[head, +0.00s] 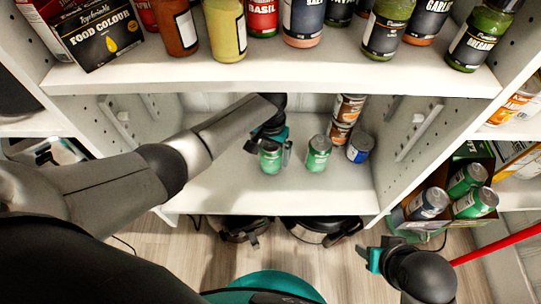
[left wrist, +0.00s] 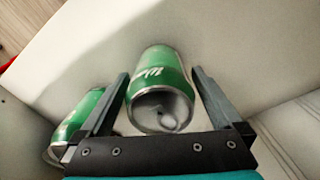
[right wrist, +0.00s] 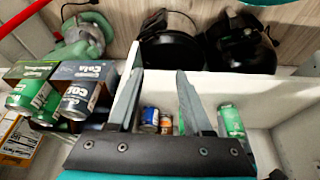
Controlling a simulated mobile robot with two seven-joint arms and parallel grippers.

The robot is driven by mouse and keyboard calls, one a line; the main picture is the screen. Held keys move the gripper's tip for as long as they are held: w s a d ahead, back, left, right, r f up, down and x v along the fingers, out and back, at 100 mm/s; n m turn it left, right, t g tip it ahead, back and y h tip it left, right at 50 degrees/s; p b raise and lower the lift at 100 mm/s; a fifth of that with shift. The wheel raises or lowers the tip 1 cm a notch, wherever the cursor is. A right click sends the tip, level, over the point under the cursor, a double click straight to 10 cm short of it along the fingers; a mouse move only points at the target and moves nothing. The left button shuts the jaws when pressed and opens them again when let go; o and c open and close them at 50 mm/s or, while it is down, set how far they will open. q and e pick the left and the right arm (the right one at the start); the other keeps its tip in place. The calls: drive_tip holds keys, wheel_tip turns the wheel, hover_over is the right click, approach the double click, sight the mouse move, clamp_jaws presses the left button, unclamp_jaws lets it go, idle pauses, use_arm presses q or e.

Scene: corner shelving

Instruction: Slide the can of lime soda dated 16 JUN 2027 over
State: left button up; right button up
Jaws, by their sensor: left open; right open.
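A green can (head: 270,158) stands on the lower shelf between the fingers of my left gripper (head: 273,150). In the left wrist view this can (left wrist: 160,85) lies between the two spread fingers (left wrist: 160,82), with gaps at its sides. A second green can (head: 318,154) stands just right of it; a green can also shows outside the finger in the left wrist view (left wrist: 78,122). No date is readable on either can. My right gripper (head: 375,257) is open and empty, low in front of the shelving; its fingers show in the right wrist view (right wrist: 159,72).
A blue can (head: 359,149) and stacked orange-brown cans (head: 344,120) stand further right on the lower shelf (head: 230,195). The upper shelf (head: 270,75), full of jars and boxes, overhangs it. A crate (head: 412,224) of cans stands at right. The front of the lower shelf is clear.

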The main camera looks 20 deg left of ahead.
use_arm(q)
drive_tip(key=shift+f, duration=0.3)
clamp_jaws()
idle(0.9)
